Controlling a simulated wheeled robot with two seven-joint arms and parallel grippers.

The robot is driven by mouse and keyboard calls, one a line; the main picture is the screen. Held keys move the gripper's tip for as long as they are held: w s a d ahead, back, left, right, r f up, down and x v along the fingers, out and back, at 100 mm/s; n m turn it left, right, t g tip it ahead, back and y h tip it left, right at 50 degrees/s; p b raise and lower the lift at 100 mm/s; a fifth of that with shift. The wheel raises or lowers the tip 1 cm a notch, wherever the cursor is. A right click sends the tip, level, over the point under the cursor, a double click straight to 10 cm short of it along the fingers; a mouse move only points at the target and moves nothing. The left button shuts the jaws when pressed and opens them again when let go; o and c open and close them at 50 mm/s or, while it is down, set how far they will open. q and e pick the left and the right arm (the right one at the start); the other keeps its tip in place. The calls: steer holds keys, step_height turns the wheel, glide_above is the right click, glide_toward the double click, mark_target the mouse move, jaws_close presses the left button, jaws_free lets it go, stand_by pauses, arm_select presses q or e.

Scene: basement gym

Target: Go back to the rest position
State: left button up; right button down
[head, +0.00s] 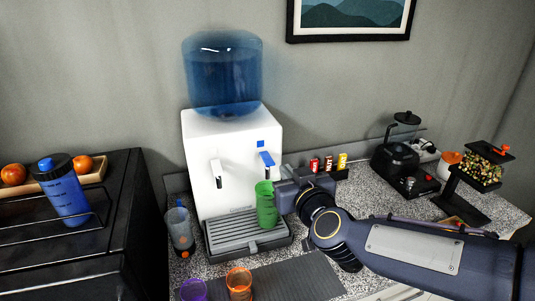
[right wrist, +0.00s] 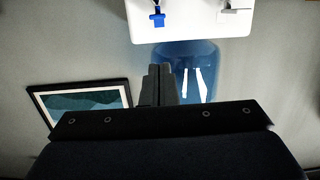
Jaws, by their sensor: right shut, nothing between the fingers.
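My right arm comes in from the right in the head view, and its gripper (head: 287,190) is beside the water dispenser (head: 238,143), just right of the blue tap lever (head: 267,159). A green cup (head: 265,206) stands upright on the drip tray under that lever, very close to the gripper; I cannot tell whether they touch. In the right wrist view, which looks upside down, the two fingers (right wrist: 160,84) are shut together with nothing between them. The blue lever also shows there (right wrist: 157,16). My left gripper is in neither view.
Purple (head: 193,290) and orange (head: 239,283) cups stand on a dark mat at the front. A clear bottle (head: 180,230) is left of the dispenser. A black grinder (head: 404,160) and small colored packets (head: 328,163) are at the back right. My forearm spans the counter's right side.

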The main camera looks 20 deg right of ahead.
steer(key=s+f+m+g+y, duration=0.1)
steer(key=s+f+g, duration=0.4)
steer(key=s, duration=0.7)
steer(key=s+d+f+m+g+y, duration=0.1)
steer(key=s+f+g+y, duration=0.1)
steer(key=s+f+g, duration=0.3)
steer(key=s+f, duration=0.4)
steer(key=s, duration=0.3)
steer(key=shift+s+d+f+g, duration=0.15)
steer(key=shift+s+d+g, duration=0.15)
steer(key=shift+g, duration=0.1)
